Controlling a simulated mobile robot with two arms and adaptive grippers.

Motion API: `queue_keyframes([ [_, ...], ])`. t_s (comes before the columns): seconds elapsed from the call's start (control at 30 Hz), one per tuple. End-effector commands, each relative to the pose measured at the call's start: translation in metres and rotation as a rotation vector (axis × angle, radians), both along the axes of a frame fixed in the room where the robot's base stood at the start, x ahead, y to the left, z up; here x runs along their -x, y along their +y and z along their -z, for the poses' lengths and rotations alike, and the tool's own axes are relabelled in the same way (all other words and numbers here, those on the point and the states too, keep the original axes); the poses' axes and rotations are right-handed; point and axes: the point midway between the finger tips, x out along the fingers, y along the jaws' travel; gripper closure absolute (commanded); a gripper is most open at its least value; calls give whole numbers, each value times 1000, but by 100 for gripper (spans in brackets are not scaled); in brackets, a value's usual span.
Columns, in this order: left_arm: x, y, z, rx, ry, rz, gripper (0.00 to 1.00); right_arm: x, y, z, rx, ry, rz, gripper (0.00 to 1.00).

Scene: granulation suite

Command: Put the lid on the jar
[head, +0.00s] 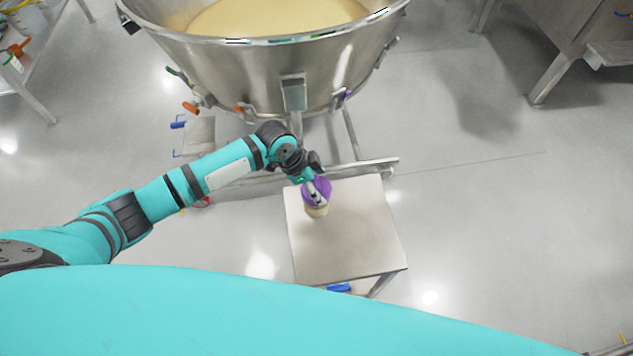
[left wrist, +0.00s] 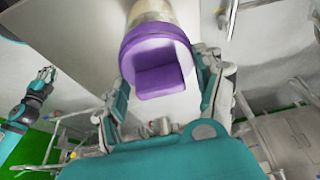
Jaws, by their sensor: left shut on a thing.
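A purple lid (head: 318,188) with a square raised grip is between the fingers of my left gripper (head: 312,188). The gripper is shut on it; in the left wrist view the two fingers flank the lid (left wrist: 158,62). A cream-coloured jar (head: 317,210) stands at the far left part of a small steel table (head: 350,240). The jar (left wrist: 152,12) shows beyond the lid in the left wrist view, closely lined up with it. Whether the lid rests on the rim or is just above it cannot be told. My right gripper (left wrist: 46,76) is small in the left wrist view, its fingers apart and empty.
A large steel vessel (head: 290,65) with pale powder stands behind the table, its legs and valves close to the table's far edge. The rest of the tabletop is bare. Open floor (head: 490,220) lies to the right.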

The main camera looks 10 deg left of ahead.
Motion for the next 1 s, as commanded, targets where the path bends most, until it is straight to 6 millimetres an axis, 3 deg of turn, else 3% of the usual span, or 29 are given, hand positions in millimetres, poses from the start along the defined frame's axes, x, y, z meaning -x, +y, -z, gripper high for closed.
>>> queue_keyframes([
  [0.03, 0, 0, 1, 0, 0, 0, 55, 0, 0, 1, 0, 0, 0, 100],
  [0.07, 0, 0, 1, 0, 0, 0, 29, 0, 0, 1, 0, 0, 0, 100],
  [0.27, 0, 0, 1, 0, 0, 0, 3, 0, 0, 0, 0, 0, -1, 100],
  [0.67, 1, 3, -8, 0, -2, 1, 3, 1, -3, 0, 3, 0, -3, 100],
  [1.0, 10, 28, -71, -1, -5, 0, 3, 0, -2, 0, 2, 1, -2, 100],
])
